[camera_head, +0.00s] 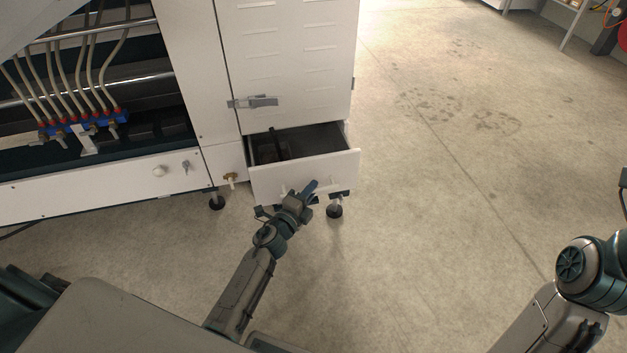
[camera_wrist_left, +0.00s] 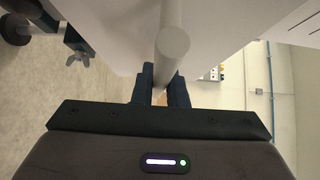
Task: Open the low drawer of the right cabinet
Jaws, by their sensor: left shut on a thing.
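The right cabinet (camera_head: 285,60) is white with louvred slots and a grey latch on its door. Its low drawer (camera_head: 335,165) is pulled partway out, and a dark item shows inside its grey interior. My left gripper (camera_head: 308,190) is at the drawer's front face. In the left wrist view my left gripper (camera_wrist_left: 162,90) has its two dark fingers on either side of a pale round bar, the drawer handle (camera_wrist_left: 172,42), and is shut on it. My right arm shows at the right edge, but its gripper is out of view.
Castors (camera_head: 335,211) stand under the cabinet. To the left is a machine (camera_head: 100,190) with hoses and a blue manifold (camera_head: 85,123). Open concrete floor (camera_head: 450,170) lies right of the cabinet. Shelving stands far off at the top right.

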